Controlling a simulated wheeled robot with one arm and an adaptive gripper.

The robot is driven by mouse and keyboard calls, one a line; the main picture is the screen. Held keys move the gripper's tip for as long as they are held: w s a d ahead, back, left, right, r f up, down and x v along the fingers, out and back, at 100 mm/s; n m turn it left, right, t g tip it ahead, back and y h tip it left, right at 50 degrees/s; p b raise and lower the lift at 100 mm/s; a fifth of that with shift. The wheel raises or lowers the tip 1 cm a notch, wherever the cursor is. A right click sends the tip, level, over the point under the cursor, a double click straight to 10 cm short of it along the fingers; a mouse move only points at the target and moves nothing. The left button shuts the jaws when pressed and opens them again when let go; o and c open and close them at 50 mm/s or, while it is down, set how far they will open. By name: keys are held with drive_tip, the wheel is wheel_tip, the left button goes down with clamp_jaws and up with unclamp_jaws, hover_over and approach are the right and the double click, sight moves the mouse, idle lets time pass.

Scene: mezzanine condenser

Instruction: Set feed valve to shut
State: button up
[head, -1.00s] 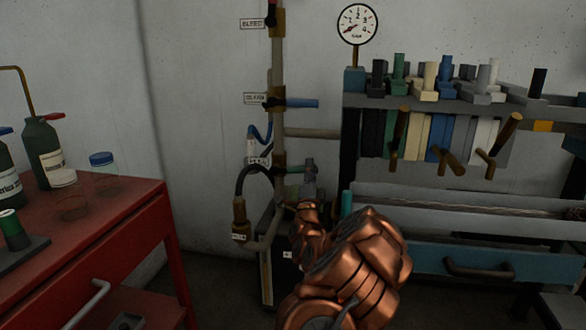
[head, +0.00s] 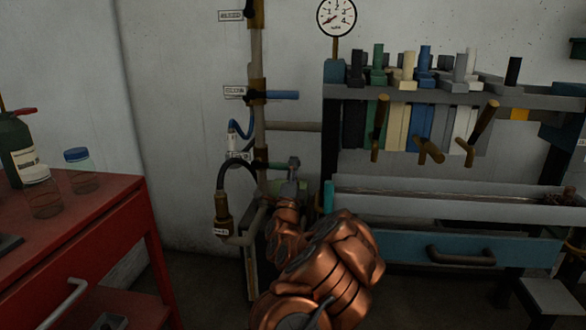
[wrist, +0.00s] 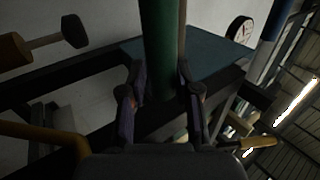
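A lever valve with a green handle (head: 275,165) sits low on the vertical pipe, by a small label (head: 238,156) too blurred to read; I take it as the feed valve. Its handle points right, crosswise to the pipe. My gripper (head: 293,168) is at the handle's right end. In the wrist view the green handle (wrist: 161,45) stands between my two fingers (wrist: 161,85), which appear to press on its sides. The handle's outer end is hidden by the gripper in the head view.
A valve with a blue handle (head: 282,95) is higher on the same pipe. A hose (head: 222,178) loops left of it. A filter press (head: 420,100) with a drawer stands right. A red cabinet (head: 95,240) with bottles stands left.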

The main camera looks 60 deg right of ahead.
drive_tip(key=o, duration=0.3)
drive_tip(key=shift+o, duration=0.2)
drive_tip(key=v, duration=1.2)
idle(0.4)
idle(0.6)
